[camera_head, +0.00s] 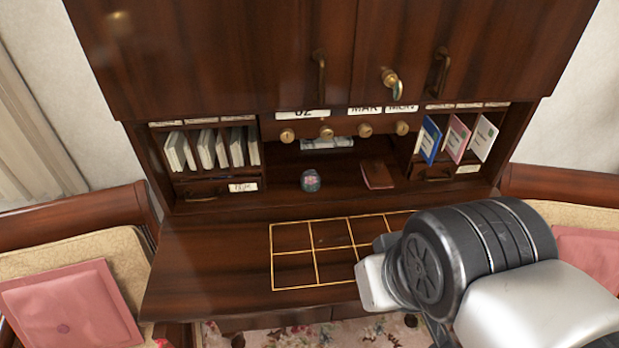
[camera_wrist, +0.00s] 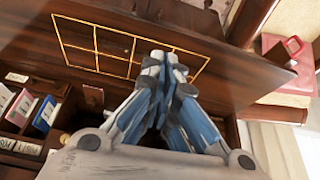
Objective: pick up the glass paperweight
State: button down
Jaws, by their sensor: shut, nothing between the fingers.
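The glass paperweight (camera_head: 311,180) is a small round piece with teal and pink colours. It sits on the desk under the central shelf opening, behind the gold grid, in the head view. I cannot make it out in the wrist view. My gripper (camera_wrist: 165,62) is shut and empty, its fingertips together over the desk by the gold grid in the wrist view. In the head view my arm fills the lower right, and its wrist hides the fingers. The gripper is apart from the paperweight, which lies to the left and farther back.
The dark wooden desk (camera_head: 210,255) carries a gold-lined grid (camera_head: 295,285). A brown notebook (camera_head: 378,174) lies right of the paperweight. Pigeonholes with cards and booklets (camera_head: 457,138) flank the opening, with knobs (camera_head: 326,132) above. Cushioned chairs (camera_head: 75,300) stand at both sides.

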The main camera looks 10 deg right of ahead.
aim_at(311, 175)
dwell(0.3)
